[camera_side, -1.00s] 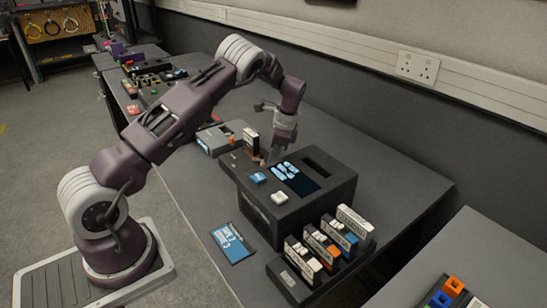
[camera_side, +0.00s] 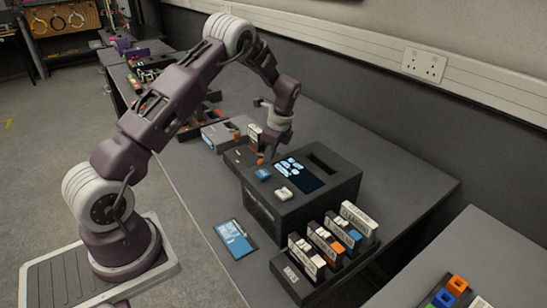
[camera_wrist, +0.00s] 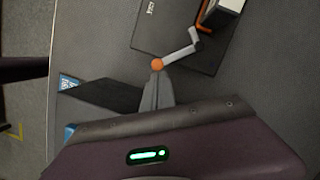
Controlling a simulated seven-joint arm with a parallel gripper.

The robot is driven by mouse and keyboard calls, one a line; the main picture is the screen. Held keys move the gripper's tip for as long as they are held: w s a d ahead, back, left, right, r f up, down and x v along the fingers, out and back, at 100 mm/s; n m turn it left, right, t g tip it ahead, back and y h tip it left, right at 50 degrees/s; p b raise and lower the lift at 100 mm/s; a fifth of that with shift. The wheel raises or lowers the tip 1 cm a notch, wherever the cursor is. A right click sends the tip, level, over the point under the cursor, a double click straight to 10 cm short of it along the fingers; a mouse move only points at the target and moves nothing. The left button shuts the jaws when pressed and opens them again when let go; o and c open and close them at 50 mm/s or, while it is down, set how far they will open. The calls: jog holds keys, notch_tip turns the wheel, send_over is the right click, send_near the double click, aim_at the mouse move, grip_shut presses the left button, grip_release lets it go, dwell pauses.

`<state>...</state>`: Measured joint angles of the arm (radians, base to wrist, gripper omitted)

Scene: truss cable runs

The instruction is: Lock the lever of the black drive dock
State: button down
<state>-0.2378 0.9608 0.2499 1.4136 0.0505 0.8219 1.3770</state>
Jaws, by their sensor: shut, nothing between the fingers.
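The black drive dock (camera_wrist: 147,35) lies at the top of the wrist view, with a white-labelled cartridge (camera_wrist: 226,8) at it. Its grey cranked lever (camera_wrist: 178,56) reaches out past the dock's edge and ends in an orange knob (camera_wrist: 157,64). My gripper (camera_wrist: 154,82) is shut and empty, its tips right by the knob; I cannot tell whether they touch. In the side view, the dock (camera_side: 240,158) sits behind the large black box, with my gripper (camera_side: 266,153) low over its right side, partly hiding the lever and cartridge.
A grey dock (camera_side: 218,136) stands behind the black one. The large black box (camera_side: 262,203) with a screen stands close in front of my gripper. A rack of labelled cartridges (camera_side: 300,283) and a blue card (camera_side: 235,240) are nearer the camera. The bench right of the box is clear.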

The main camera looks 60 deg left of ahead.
jog(key=m, duration=0.1)
jog(key=s+a+m, duration=0.1)
jog(key=m, duration=0.1)
jog(key=s+a+m+t, duration=0.1)
jog(key=shift+s, duration=0.25)
jog(key=shift+s+a+m+t, duration=0.3)
jog(key=shift+a+m, duration=0.3)
jog(key=shift+m, duration=0.5)
jog(key=shift+s+a+m+t, duration=0.2)
jog(key=shift+s+a+m, duration=0.3)
jog(key=shift+m, duration=0.6)
jog(key=shift+w+a, duration=0.1)
jog(key=shift+a, duration=0.15)
jog(key=v, duration=1)
jog(key=shift+d, duration=0.3)
jog(key=shift+w, duration=0.1)
